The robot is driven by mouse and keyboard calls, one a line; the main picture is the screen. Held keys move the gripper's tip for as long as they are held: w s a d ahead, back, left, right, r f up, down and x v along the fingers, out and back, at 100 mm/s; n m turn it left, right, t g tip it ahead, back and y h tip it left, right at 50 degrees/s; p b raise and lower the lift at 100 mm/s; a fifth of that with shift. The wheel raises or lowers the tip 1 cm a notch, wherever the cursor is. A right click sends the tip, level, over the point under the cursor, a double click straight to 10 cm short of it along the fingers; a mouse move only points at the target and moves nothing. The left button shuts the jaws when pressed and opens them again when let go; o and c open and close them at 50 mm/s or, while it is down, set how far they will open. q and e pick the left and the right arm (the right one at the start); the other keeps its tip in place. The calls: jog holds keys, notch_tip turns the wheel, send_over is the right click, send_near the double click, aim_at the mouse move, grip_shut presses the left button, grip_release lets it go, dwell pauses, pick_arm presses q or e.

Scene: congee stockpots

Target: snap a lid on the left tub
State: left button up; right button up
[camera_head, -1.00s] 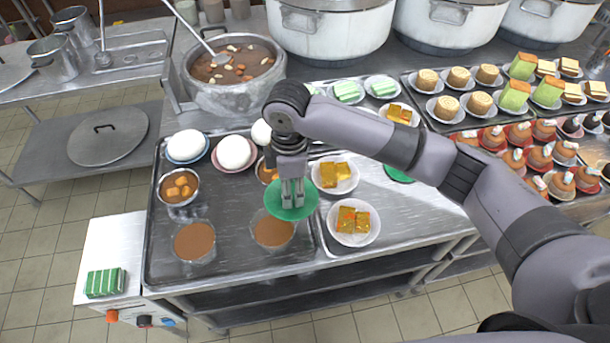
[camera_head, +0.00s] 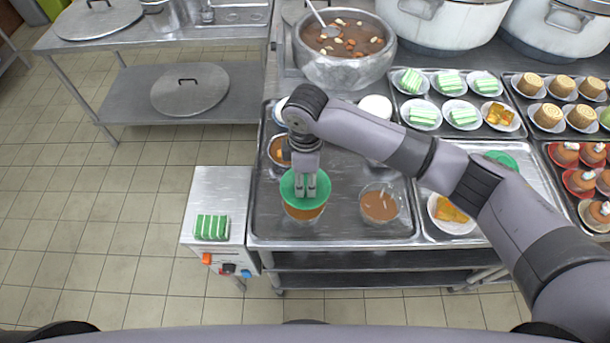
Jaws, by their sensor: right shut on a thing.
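My right gripper (camera_head: 306,193) is shut on a green round lid (camera_head: 290,187). The lid is over the left tub (camera_head: 304,212), a clear tub of brown congee, and hides most of its top. The lid looks slightly tilted, and I cannot tell whether it touches the rim. The right tub (camera_head: 380,205), also with brown congee, stands open on the same tray. Another green lid (camera_head: 502,158) lies further right, partly behind my right arm. My left gripper is not in view.
The metal tray (camera_head: 345,229) also holds bowls behind the tubs. A congee pot (camera_head: 345,68) stands behind. Plates of cakes fill trays at right.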

jog(key=f+b, duration=0.3)
jog(key=shift+a+f, duration=0.15)
jog(key=shift+a, duration=0.05)
jog(key=shift+f+b, duration=0.3)
jog(key=shift+b, duration=0.15)
jog(key=shift+f, duration=0.85)
jog(key=shift+r+p, duration=0.1)
jog(key=shift+p, duration=0.3)
jog(key=shift+f+p, duration=0.25)
jog(key=shift+p, duration=0.9)
dwell(1.4)
jog(key=o, duration=0.9)
